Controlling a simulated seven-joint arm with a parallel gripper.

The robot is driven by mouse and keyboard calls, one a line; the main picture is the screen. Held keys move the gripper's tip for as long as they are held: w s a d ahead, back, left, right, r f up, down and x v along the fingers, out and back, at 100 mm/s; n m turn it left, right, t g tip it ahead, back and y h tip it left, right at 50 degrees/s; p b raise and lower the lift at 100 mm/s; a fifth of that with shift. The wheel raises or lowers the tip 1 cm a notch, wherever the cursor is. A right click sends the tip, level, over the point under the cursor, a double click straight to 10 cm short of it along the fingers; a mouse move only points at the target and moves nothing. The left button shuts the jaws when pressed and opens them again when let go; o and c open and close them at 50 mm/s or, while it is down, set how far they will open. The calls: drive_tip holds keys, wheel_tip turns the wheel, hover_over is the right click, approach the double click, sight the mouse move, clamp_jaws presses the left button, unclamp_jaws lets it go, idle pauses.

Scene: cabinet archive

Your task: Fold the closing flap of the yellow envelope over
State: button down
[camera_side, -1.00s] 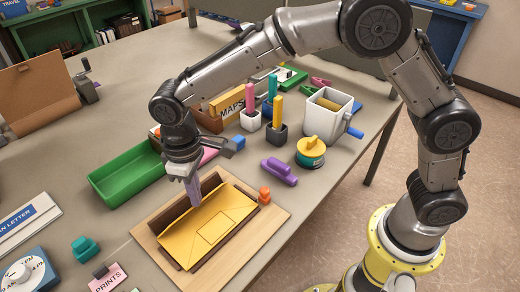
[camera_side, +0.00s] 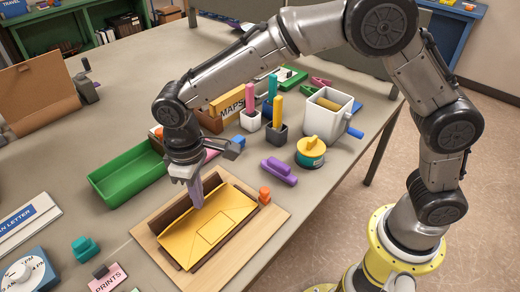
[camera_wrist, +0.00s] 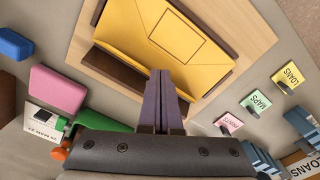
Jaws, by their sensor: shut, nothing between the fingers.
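The yellow envelope (camera_side: 210,226) lies on a wooden board (camera_side: 152,248) with dark brown strips along its edges. In the wrist view the envelope (camera_wrist: 165,35) fills the top middle, with a rectangle outlined on it. I cannot tell clearly how its flap lies. My gripper (camera_side: 198,202) points down at the envelope's far edge, by the dark strip. Its purple fingers are together and empty. In the wrist view the fingertips (camera_wrist: 161,78) overlap the envelope's near edge; whether they touch it I cannot tell.
A green tray (camera_side: 128,182) stands left of the board. An orange knob (camera_side: 264,195) sits at the board's right corner. A purple object (camera_side: 279,171) and a round yellow-teal container (camera_side: 310,152) stand to the right. A pink PRINTS card (camera_side: 108,279) lies at lower left.

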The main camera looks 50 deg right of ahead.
wheel_tip(320, 180, up, 8)
idle(0.9)
drive_tip(key=shift+r, duration=0.1)
